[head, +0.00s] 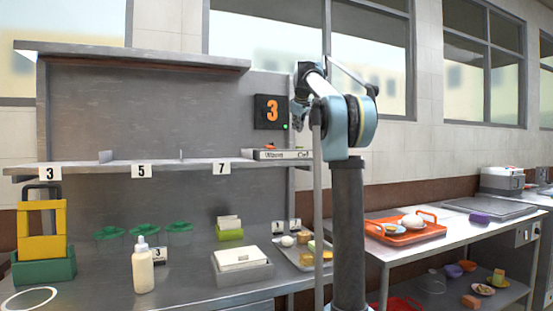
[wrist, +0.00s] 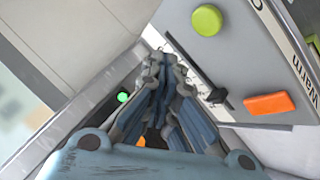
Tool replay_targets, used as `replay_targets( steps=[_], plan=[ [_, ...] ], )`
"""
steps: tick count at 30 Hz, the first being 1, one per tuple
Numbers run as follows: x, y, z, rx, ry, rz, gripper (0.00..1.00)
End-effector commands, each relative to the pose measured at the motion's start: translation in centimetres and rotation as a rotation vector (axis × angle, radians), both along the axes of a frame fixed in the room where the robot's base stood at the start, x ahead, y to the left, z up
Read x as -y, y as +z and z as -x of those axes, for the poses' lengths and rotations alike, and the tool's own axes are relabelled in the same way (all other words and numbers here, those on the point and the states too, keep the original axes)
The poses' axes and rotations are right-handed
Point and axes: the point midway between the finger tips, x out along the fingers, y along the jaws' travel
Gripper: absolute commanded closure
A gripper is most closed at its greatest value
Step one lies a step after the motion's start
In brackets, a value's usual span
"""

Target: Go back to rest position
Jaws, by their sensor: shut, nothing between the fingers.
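My gripper (wrist: 160,68) is shut and empty in the wrist view, its grey-blue fingers together. I cannot tell whether the fingers touch the box. In the head view the same box (head: 285,155), with "Warm" lettering, sits at the right end of the shelf.
The shelf (head: 120,168) runs left. An orange tray (head: 408,236) stands right.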

Motion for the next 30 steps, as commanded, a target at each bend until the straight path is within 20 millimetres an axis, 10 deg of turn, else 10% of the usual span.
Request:
replay_targets(
  steps=[17, 30],
  plan=[
    [0.0, -0.7, 1.2, -0.014, -0.013, -0.013, 1.0],
    [0.1, -11.1, 13.9, -0.162, -0.155, -0.135, 1.0]
  ],
)
